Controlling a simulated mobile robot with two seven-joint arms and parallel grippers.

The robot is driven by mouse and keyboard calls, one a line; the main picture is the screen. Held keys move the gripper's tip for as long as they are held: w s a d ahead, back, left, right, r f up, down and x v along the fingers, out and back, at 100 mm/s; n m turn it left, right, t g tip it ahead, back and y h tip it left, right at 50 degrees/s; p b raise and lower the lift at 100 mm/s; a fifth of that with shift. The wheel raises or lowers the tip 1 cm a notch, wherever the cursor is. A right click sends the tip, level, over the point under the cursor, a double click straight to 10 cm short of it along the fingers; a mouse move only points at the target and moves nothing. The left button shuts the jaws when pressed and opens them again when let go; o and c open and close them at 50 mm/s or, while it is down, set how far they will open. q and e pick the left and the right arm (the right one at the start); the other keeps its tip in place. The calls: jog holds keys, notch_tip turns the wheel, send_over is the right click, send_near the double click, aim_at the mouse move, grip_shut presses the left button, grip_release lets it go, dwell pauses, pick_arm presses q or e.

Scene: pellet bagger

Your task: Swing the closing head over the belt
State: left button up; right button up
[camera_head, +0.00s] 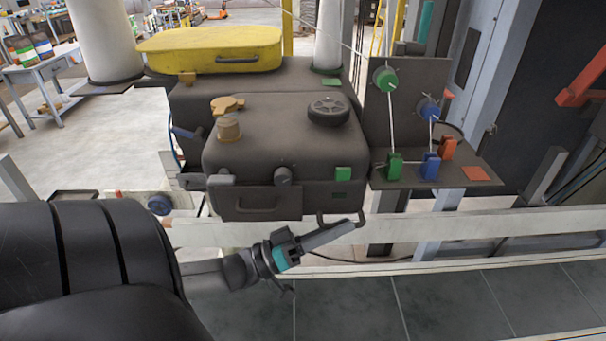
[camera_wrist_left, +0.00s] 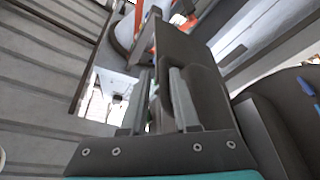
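The closing head is most likely the dark box-shaped unit (camera_head: 285,150) in the middle of the head view. It has a round black cap on top, a green square on its front and a dark loop handle (camera_head: 362,216) at its lower right corner. My left gripper (camera_head: 350,228) reaches in from the left, its fingers at this handle. In the left wrist view my left gripper (camera_wrist_left: 165,98) has its two fingers apart, with a dark panel (camera_wrist_left: 185,50) just beyond them. I cannot tell whether the fingers touch the handle. My right gripper is out of view.
A pale rail (camera_head: 470,228) runs across below the unit. A dark shelf (camera_head: 400,181) with green, blue and orange clips stands at its right. A yellow cover (camera_head: 210,48) lies behind. Grey floor (camera_head: 450,300) is clear at the lower right.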

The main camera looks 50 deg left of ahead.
pick_arm(q)
jog(key=b+v, duration=0.2)
jog(key=v, duration=1.3)
jog(key=shift+s+f, duration=0.1)
jog(key=s+d+f+g+y+b, duration=0.1)
jog(key=s+f+g+y+b, duration=0.15)
jog(key=f, duration=1.05)
jog(key=s+f+g+y+b, duration=0.1)
jog(key=f+g+y, duration=0.3)
jog(key=f, duration=0.9)
jog(key=s+d+f+g+y+b, duration=0.1)
jog(key=s+f+g+y+b, duration=0.2)
jog(key=f, duration=0.9)
jog(key=s+d+f+m+g+b, duration=0.1)
jog(key=s+d+f+m+g, duration=0.3)
jog(key=s+d+f+g, duration=0.4)
jog(key=s+d+f, duration=0.4)
jog(key=d+f, duration=0.2)
jog(key=f, duration=0.1)
jog(key=shift+f+m+g+b, duration=0.25)
jog(key=shift+m+g+b, duration=0.05)
jog(key=shift+g+b, duration=0.05)
jog(key=shift+s+a, duration=0.1)
jog(key=shift+s, duration=0.1)
